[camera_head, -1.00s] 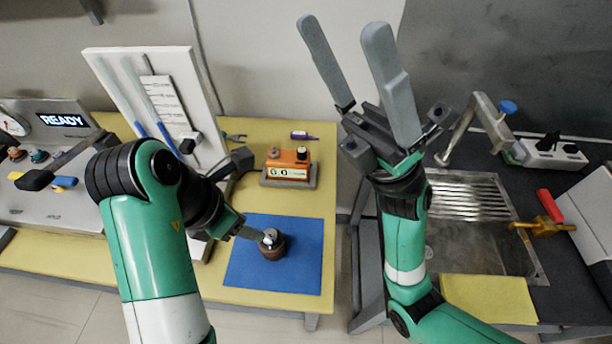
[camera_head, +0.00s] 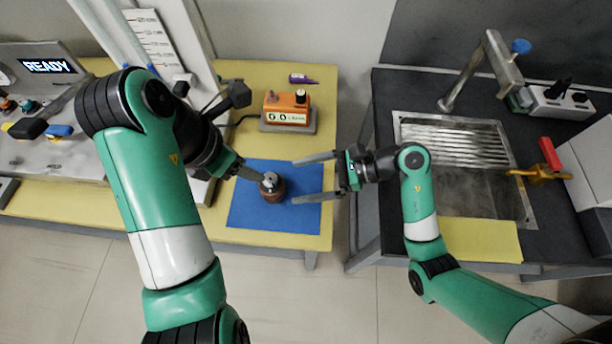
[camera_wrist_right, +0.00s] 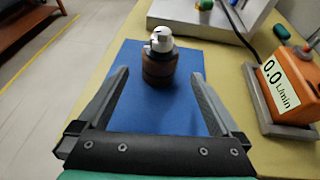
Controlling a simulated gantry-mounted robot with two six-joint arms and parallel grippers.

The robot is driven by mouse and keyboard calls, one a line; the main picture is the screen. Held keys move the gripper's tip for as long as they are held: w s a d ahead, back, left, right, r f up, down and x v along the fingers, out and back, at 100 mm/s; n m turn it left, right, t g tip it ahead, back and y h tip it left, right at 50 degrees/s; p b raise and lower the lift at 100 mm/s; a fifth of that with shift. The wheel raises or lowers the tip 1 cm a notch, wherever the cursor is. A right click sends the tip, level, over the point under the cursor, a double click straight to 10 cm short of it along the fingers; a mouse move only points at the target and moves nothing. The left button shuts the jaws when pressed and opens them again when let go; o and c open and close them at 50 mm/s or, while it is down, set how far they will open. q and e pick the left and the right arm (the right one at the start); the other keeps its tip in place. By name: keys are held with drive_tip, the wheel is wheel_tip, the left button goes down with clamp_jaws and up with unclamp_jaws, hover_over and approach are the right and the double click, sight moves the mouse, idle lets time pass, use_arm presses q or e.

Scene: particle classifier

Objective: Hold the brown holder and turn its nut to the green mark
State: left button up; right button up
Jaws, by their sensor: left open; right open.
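The brown holder (camera_head: 273,192) stands upright on the blue mat (camera_head: 246,213), with a silvery nut (camera_head: 269,178) on top. In the right wrist view the holder (camera_wrist_right: 158,71) and its pale nut (camera_wrist_right: 161,40) stand ahead, beyond my fingertips and roughly midway between them. My right gripper (camera_head: 315,178) is open and empty, its fingers pointing left toward the holder from the right. My left gripper (camera_head: 245,170) is at the holder's left, near the nut; its fingers are partly hidden, and I cannot tell if it touches. I cannot make out a green mark.
An orange meter (camera_head: 287,107) stands on the yellow table (camera_head: 322,150) behind the mat. A purple item (camera_head: 302,79) lies further back. A control panel (camera_head: 47,65) reading READY is at the left. A sink (camera_head: 470,185) sits in the dark counter at the right, past a gap.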

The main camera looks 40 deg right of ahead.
sight(260, 188)
drive_tip(key=x, duration=1.1)
drive_tip(key=shift+w+a, duration=0.2)
clamp_jaws()
idle(0.5)
idle(0.5)
